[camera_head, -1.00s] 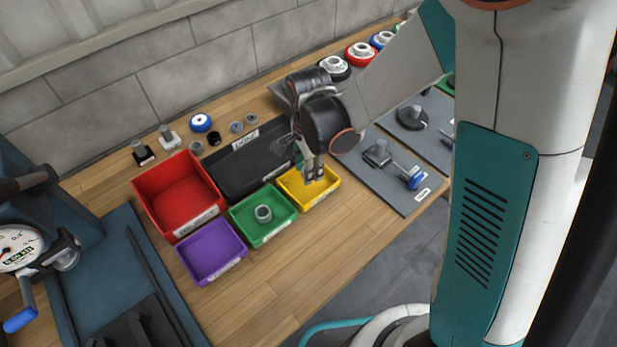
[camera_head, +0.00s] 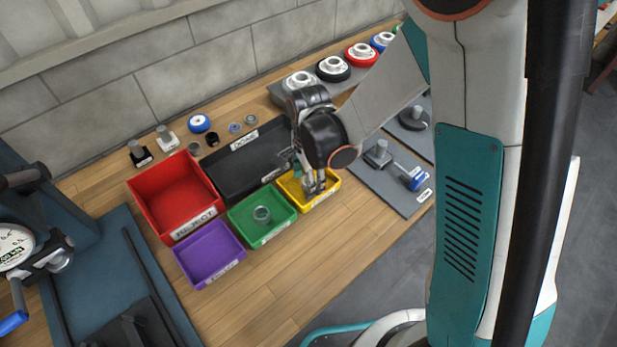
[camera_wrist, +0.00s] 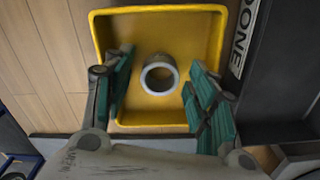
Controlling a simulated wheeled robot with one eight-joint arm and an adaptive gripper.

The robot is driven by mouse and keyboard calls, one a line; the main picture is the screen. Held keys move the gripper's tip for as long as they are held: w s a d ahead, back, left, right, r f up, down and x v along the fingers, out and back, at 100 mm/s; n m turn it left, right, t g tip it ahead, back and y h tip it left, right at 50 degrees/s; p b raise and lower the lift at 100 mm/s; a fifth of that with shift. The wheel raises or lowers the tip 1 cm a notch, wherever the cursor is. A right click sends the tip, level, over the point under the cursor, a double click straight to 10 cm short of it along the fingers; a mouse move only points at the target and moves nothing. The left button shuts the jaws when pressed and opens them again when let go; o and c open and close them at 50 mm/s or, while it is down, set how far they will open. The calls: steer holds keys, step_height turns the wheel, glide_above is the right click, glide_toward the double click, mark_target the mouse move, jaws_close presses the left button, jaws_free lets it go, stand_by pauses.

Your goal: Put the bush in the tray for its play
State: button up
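A grey ring-shaped bush (camera_wrist: 159,75) sits in the yellow tray (camera_wrist: 105,30), near its middle, with its round hole facing the wrist camera. In the head view the yellow tray (camera_head: 327,202) is at the front right of the tray group. My gripper (camera_head: 314,187) is down at this tray, and its fingers hide the bush there. In the wrist view my gripper (camera_wrist: 160,78) is open, one teal finger on each side of the bush, with yellow gaps between. Another grey bush (camera_head: 262,214) lies in the green tray (camera_head: 276,234).
A purple tray (camera_head: 212,272), a red reject tray (camera_head: 150,207) and a black tray (camera_head: 225,178) stand close by. Loose bushes (camera_head: 235,127) and small parts lie behind them. A grey tool board (camera_head: 400,199) is to the right. The table front is clear.

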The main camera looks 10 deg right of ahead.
step_height(320, 180, up, 12)
steer(key=p, duration=0.4)
steer(key=shift+r+p, duration=0.2)
steer(key=shift+p, duration=0.1)
stand_by(0.4)
